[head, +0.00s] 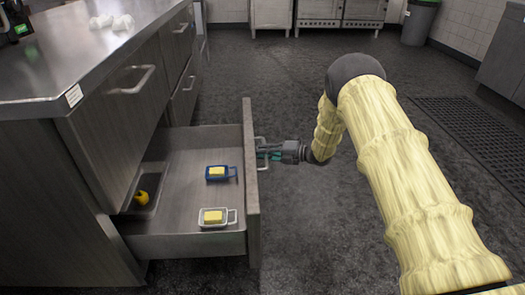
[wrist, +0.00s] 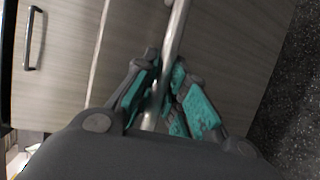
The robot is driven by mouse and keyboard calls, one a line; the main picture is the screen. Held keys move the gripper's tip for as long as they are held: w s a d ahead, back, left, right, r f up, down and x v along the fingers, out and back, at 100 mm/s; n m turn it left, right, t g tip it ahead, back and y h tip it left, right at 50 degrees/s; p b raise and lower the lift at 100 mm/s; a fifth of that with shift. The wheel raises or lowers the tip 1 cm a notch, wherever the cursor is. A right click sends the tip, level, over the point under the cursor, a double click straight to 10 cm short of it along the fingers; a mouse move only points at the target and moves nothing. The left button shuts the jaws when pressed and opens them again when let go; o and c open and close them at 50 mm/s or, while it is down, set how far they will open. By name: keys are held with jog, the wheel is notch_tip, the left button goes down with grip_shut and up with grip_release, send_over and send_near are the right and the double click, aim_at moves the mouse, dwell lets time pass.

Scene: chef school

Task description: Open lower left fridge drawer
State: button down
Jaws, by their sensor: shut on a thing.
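The lower left drawer (head: 185,244) of the steel-topped counter unit is pulled well out, and its inside shows in the head view. Its front panel (head: 252,190) faces right and carries a metal bar handle (head: 260,140). My gripper (head: 264,153) is at that handle, on the outer side of the panel. In the wrist view my gripper (wrist: 166,95) has its teal-padded fingers shut around the handle bar (wrist: 177,35), with the wood-grain front behind it. Part of the handle is hidden by the fingers.
In the drawer are a blue dish (head: 219,174) and a white dish (head: 214,218), each with a yellow block, and a yellow item (head: 142,196) in a dark tray. Closed drawers (head: 130,90) sit above.

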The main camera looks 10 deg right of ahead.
jog(key=d, duration=0.5)
jog(key=shift+s+d+f+p, duration=0.1)
jog(key=shift+s+d+p, duration=0.1)
jog(key=shift+d+p, duration=0.1)
jog(key=c, duration=1.5)
grip_release()
jog(key=shift+o, duration=0.2)
jog(key=v, duration=1.2)
